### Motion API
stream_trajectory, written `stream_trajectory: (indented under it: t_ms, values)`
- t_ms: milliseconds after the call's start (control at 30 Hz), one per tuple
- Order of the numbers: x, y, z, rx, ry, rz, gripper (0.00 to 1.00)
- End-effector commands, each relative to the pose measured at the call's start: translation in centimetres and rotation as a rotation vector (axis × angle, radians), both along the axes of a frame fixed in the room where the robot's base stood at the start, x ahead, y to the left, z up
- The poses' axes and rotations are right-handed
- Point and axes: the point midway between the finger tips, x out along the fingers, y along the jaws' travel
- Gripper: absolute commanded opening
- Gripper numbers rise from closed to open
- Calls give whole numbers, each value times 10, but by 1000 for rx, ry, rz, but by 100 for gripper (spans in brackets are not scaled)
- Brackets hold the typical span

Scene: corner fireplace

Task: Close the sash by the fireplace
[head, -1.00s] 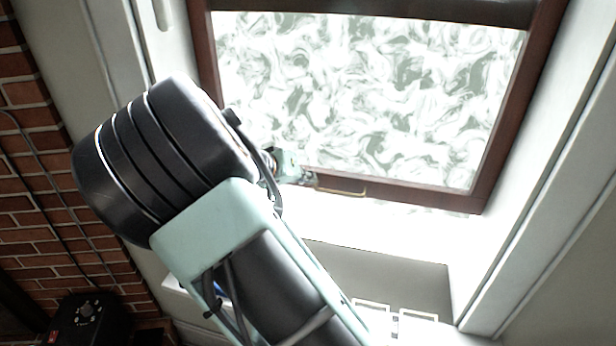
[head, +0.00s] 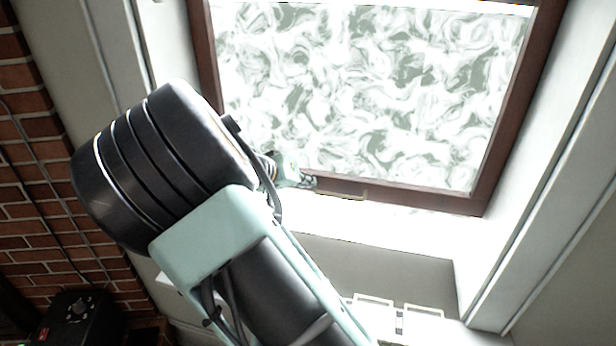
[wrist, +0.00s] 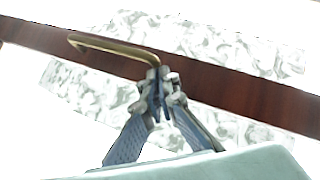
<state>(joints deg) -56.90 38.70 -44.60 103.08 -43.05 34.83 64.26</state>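The sash has a dark brown frame (head: 487,190) around marbled white-green glass (head: 370,95) and fills the upper part of the head view. A brass handle (head: 347,194) sits on its bottom rail; in the wrist view the handle (wrist: 112,47) is a bent bar in front of the brown rail (wrist: 225,75). My gripper (head: 308,182) is at the left part of the handle. In the wrist view my gripper (wrist: 162,88) has its fingertips close together around the handle's right end. The exact contact is partly hidden by the fingers.
A red brick wall (head: 35,190) and a black box with a knob (head: 80,315) are at left. Pale window reveals flank the sash, with the right one (head: 530,190) close by. A white double switch-like fixture (head: 420,318) lies below the sill. My arm hides the lower middle.

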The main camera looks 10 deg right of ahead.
Motion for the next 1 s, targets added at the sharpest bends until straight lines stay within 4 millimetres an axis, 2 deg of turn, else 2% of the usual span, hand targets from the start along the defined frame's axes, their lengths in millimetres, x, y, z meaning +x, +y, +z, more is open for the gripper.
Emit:
stream_trajectory:
  t_ms: [33,1000]
  values:
    - [-3,-1,-24,0,7,-4,0]
    - [-4,-2,-224,-2,10,-7,0]
